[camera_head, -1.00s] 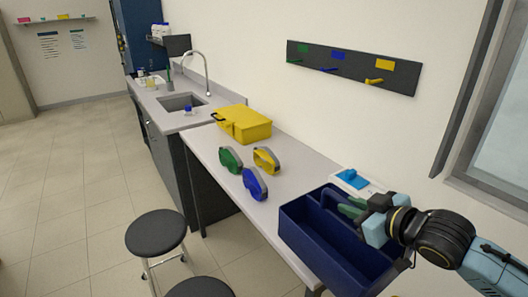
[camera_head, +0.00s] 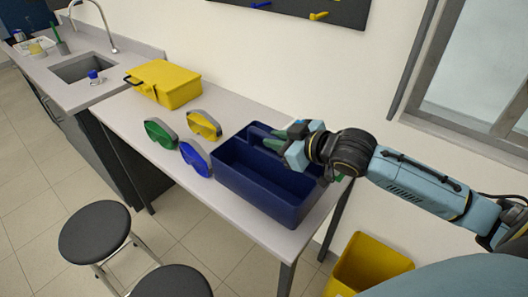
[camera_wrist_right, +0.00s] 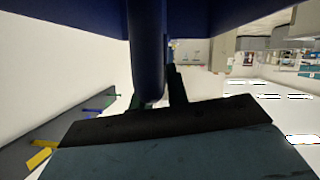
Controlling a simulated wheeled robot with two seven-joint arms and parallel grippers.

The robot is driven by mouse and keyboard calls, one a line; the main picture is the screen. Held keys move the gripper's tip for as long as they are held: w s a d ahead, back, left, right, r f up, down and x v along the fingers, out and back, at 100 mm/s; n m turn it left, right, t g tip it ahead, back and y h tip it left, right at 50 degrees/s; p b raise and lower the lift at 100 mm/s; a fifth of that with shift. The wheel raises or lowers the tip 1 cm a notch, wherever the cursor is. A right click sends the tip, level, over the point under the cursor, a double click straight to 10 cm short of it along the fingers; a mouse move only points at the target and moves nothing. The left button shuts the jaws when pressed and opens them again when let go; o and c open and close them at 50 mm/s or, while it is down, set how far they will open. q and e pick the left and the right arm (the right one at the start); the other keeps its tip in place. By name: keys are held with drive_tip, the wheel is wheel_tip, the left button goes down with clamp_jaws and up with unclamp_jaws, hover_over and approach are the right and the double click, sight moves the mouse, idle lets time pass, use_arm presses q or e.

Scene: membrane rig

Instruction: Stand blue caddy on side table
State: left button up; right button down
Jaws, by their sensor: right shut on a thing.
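The dark blue caddy (camera_head: 255,185) is an open box with a raised middle bar. It is upright over the right end of the light grey table (camera_head: 235,229); I cannot tell whether its base touches the top. My right gripper (camera_head: 279,139) reaches in from the right and is shut on the caddy's bar. In the right wrist view the dark blue bar (camera_wrist_right: 147,50) runs between the dark fingers. My left gripper is not in view.
Green goggles (camera_head: 160,134), blue goggles (camera_head: 194,158) and yellow goggles (camera_head: 204,125) lie left of the caddy, the blue pair close to it. A yellow case (camera_head: 165,83) is farther back. Stools (camera_head: 94,231) stand in front; a yellow bin (camera_head: 368,262) is on the floor at right.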

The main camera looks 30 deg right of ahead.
sight(276, 159)
drive_tip(key=shift+w+f, duration=0.15)
drive_tip(key=shift+f, duration=3.3)
drive_tip(key=c, duration=1.4)
unclamp_jaws()
drive_tip(key=shift+f, duration=0.1)
drive_tip(key=shift+o, duration=0.2)
drive_tip(key=shift+s+r, duration=0.2)
drive_tip(key=v, duration=1.1)
drive_tip(key=shift+s+r, duration=0.15)
drive_tip(key=shift+s, duration=0.2)
drive_tip(key=shift+d, duration=0.15)
